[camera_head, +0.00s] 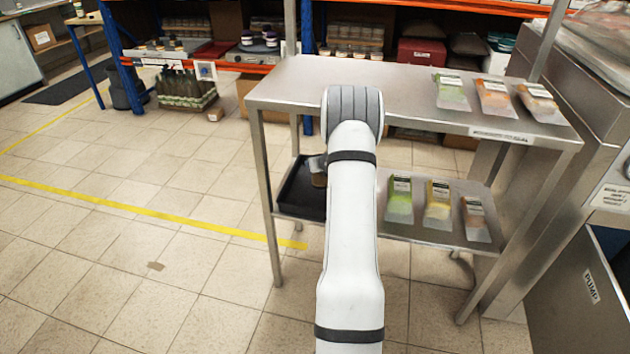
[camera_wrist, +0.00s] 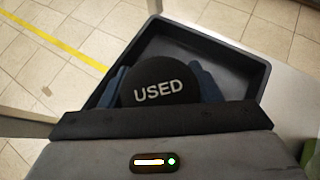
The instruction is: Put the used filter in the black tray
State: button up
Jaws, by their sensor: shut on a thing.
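The used filter (camera_wrist: 158,84) is a round piece with a dark face and the word USED in white, seen in the wrist view. My gripper (camera_wrist: 162,78) is shut on it, with a blue-grey finger at each side. The black tray (camera_wrist: 255,72) lies beyond and below the filter in the wrist view, its floor bare where it shows. In the head view the black tray (camera_head: 296,196) is on the lower shelf at the left end, partly hidden by my arm. A small brownish part shows at my gripper over the tray. I cannot tell whether the filter touches the tray.
Several packets (camera_head: 437,200) lie on the lower shelf to the right of my arm. More packets (camera_head: 494,98) lie on the steel table top (camera_head: 300,85) above. A table leg (camera_head: 265,200) stands at the tray's left. The floor left of the table is clear.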

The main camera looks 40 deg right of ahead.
aim_at(318, 174)
jog(key=shift+w+a+f+b, duration=0.15)
jog(key=shift+f+b, duration=0.35)
jog(key=shift+f, duration=2.15)
jog(key=shift+f, duration=0.2)
jog(key=o, duration=1.1)
jog(key=shift+r, duration=0.1)
